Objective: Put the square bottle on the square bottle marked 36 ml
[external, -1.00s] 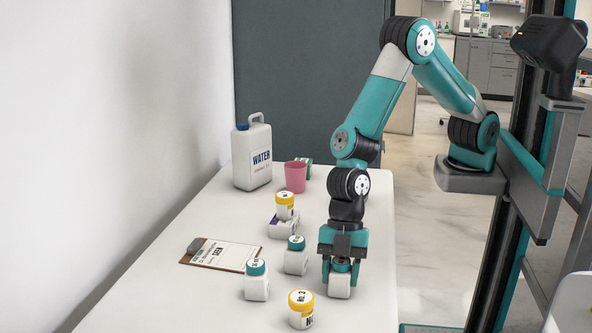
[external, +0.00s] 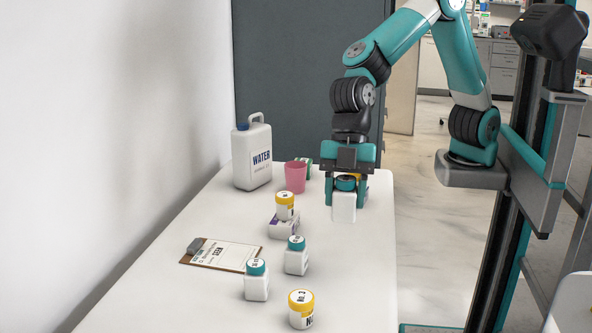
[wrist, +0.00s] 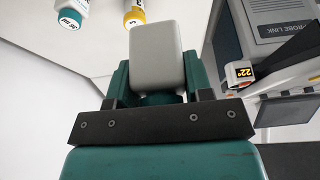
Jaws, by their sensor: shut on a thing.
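My gripper (external: 343,187) is shut on a white square bottle (external: 343,207) with a teal cap, its fingers at the cap end. The bottle hangs upright, apart from the table. In the wrist view its pale body (wrist: 156,55) juts out beyond the gripper. Two more white square bottles with teal caps stand on the table, left of and nearer than my gripper: one at the centre (external: 296,262) and one at the front left (external: 256,287). Their cap print is too small to read surely. One marked teal cap (wrist: 68,20) shows at the wrist view's top left.
A yellow-lidded jar (external: 285,203) stands on a small box (external: 283,227). Another yellow-lidded jar (external: 301,315) is at the front. A clipboard (external: 222,254) lies left. A water jug (external: 252,155) and pink cup (external: 295,177) stand behind. The table's right front is clear.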

